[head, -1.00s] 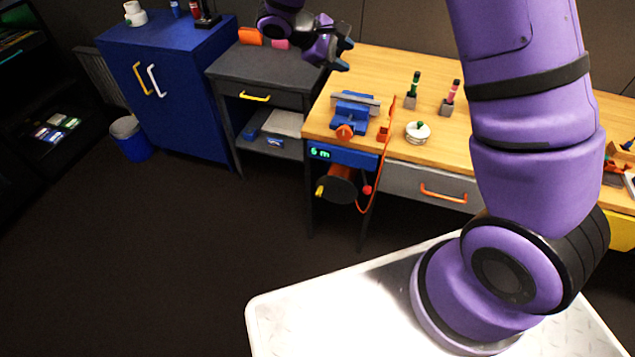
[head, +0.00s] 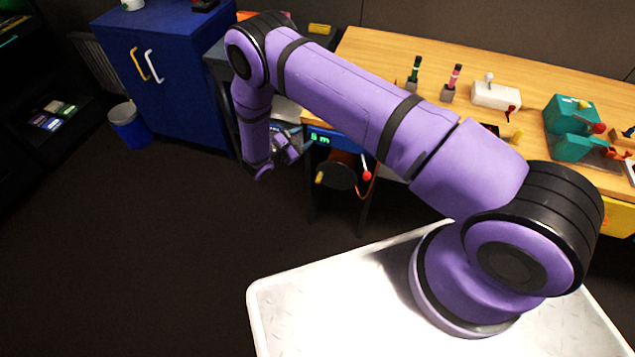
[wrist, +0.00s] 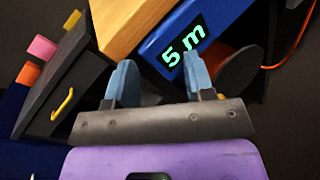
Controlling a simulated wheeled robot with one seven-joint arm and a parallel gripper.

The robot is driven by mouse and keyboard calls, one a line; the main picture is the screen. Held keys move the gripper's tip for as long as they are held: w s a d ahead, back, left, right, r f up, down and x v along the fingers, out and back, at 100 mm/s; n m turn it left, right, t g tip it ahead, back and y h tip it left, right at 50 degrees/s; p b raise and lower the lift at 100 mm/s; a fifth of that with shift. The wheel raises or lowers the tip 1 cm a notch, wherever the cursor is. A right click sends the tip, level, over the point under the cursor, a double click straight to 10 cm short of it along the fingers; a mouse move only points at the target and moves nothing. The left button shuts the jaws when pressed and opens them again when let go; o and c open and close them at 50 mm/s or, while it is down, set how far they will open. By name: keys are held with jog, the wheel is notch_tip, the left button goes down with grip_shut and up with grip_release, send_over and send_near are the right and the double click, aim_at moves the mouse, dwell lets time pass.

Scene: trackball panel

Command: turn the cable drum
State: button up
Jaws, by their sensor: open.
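The cable drum (head: 338,177) hangs under the bench's front left end, with a dark round face and a yellow knob (head: 319,178) at its left side. In the wrist view the drum's dark disc (wrist: 240,70) and orange body are right of the fingers, partly hidden by the right finger. A blue box above it has a display (wrist: 185,46) reading 5 m. My gripper (head: 289,143) is left of the drum, apart from it. In the wrist view its blue fingers (wrist: 157,68) stand open with nothing between them.
A grey cabinet with a yellow handle (wrist: 63,104) is left of my gripper. An orange cable (wrist: 290,40) hangs at the right of the drum. A blue cabinet (head: 170,70) and bin (head: 129,127) stand further left. The floor in front is clear.

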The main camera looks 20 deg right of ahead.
jog(key=s+a+f+n+t+y, duration=0.1)
jog(key=s+f+n+t, duration=0.25)
jog(key=f, duration=0.75)
jog(key=n+t+y, duration=0.3)
jog(key=n+t, duration=0.1)
send_near(318, 180)
jog(key=shift+n+g, duration=0.25)
jog(key=x, duration=0.9)
jog(key=shift+w+d+f, duration=0.15)
jog(key=shift+w+f, duration=0.15)
jog(key=shift+w, duration=0.05)
grip_shut()
